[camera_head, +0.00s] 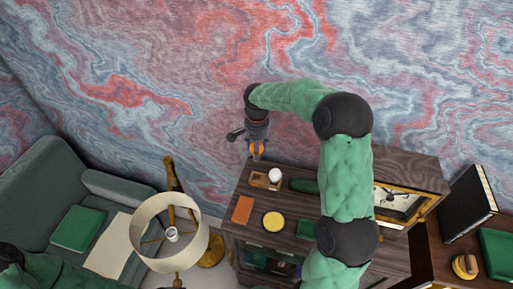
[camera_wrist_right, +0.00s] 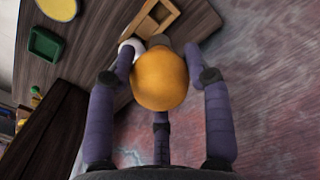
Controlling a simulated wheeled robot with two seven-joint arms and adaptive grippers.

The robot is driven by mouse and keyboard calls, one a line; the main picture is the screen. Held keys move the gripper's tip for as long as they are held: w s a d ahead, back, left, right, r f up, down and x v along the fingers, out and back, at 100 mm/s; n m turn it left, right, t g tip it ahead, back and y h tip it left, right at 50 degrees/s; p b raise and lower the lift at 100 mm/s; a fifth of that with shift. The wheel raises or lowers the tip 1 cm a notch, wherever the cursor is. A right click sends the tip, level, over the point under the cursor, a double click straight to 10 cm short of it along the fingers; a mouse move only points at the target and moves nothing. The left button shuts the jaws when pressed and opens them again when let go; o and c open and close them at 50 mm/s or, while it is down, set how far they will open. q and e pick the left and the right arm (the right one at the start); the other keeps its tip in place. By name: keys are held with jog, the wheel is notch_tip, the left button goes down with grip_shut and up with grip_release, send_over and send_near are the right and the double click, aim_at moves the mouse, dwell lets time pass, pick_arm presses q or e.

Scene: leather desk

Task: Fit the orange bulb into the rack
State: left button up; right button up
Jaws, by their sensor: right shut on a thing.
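The orange bulb (camera_wrist_right: 160,80) is between the fingers of my right gripper (camera_wrist_right: 162,76), which is shut on it. In the head view the right gripper (camera_head: 256,150) points down with the orange bulb (camera_head: 257,149), above and behind the back left of the cabinet. The small wooden rack (camera_head: 258,181) lies on the cabinet top just below the gripper. A white bulb (camera_head: 275,175) is at its right end. In the wrist view the rack (camera_wrist_right: 150,24) shows an empty square opening beyond the orange bulb, and the white bulb (camera_wrist_right: 128,46) is partly hidden by a finger. My left gripper is not seen.
The dark wood cabinet top (camera_head: 245,188) also carries an orange block (camera_head: 243,210), a yellow disc (camera_head: 273,221) and a dark green item (camera_head: 304,185). A lamp (camera_head: 168,232) stands left of the cabinet, beside a green sofa (camera_head: 45,190). The patterned wall rises behind.

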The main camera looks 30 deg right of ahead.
jog(key=shift+f+b, duration=4.6)
jog(key=shift+f, duration=1.85)
jog(key=shift+f, duration=0.1)
jog(key=o, duration=1.2)
jog(key=shift+r+p, duration=2.45)
jog(key=shift+r, duration=2.1)
jog(key=shift+f, duration=0.1)
